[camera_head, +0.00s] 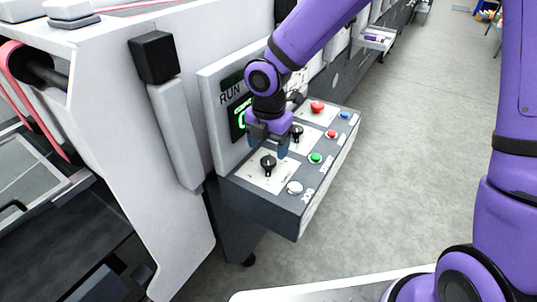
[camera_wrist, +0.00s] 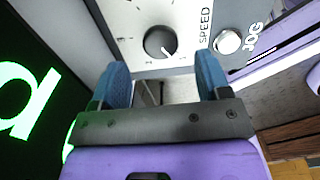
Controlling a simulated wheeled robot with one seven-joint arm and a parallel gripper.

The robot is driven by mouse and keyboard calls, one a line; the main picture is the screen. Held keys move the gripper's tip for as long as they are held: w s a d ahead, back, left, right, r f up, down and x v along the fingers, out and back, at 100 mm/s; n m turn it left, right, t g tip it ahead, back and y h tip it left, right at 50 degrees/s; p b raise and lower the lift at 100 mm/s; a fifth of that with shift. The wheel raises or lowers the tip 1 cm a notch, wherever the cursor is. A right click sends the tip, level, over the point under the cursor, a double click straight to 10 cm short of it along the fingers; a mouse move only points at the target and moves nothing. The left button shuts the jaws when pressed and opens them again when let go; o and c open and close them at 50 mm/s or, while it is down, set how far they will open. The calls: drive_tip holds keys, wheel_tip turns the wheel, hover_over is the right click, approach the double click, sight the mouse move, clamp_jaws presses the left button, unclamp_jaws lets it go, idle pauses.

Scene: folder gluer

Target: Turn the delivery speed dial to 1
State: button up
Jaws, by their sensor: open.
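A black dial (camera_head: 268,163) sits on a white plate at the near end of the control box. It shows in the wrist view as a round black knob (camera_wrist: 159,42) beside the word SPEED, its pale mark toward the lower right in that view. The scale figures are too small to read. My gripper (camera_head: 269,146) is open above the panel, between this dial and a second black dial (camera_head: 296,132). In the wrist view the blue fingertips (camera_wrist: 161,72) are apart, with the SPEED dial beyond them and nothing held.
A silver button (camera_head: 295,187) marked JOG, a green button (camera_head: 315,158) and red buttons (camera_head: 317,106) sit close by on the control box (camera_head: 256,209). A display (camera_head: 238,118) with green characters stands behind my gripper. Open floor (camera_head: 410,130) lies to the right.

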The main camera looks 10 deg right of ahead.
sight(269, 160)
wheel_tip(269, 160, up, 6)
drive_tip(key=shift+r, duration=0.25)
drive_tip(key=s+d+r+m+t+h, duration=0.1)
drive_tip(key=s+d+r+m, duration=0.2)
drive_tip(key=d+r+m, duration=0.35)
drive_tip(key=s+d+r+m+t+h, duration=0.1)
drive_tip(key=s+d+r+m, duration=0.2)
drive_tip(key=d+r+m, duration=0.35)
drive_tip(key=s+d+r+m+t+y, duration=0.2)
drive_tip(key=s+d+r+m+t, duration=0.1)
drive_tip(key=s+d+m, duration=0.8)
drive_tip(key=s+r+m, duration=0.1)
drive_tip(key=s+m, duration=0.1)
drive_tip(key=m, duration=0.2)
drive_tip(key=shift+d+m, duration=0.3)
drive_tip(key=shift+d, duration=0.1)
drive_tip(key=shift+c, duration=0.5)
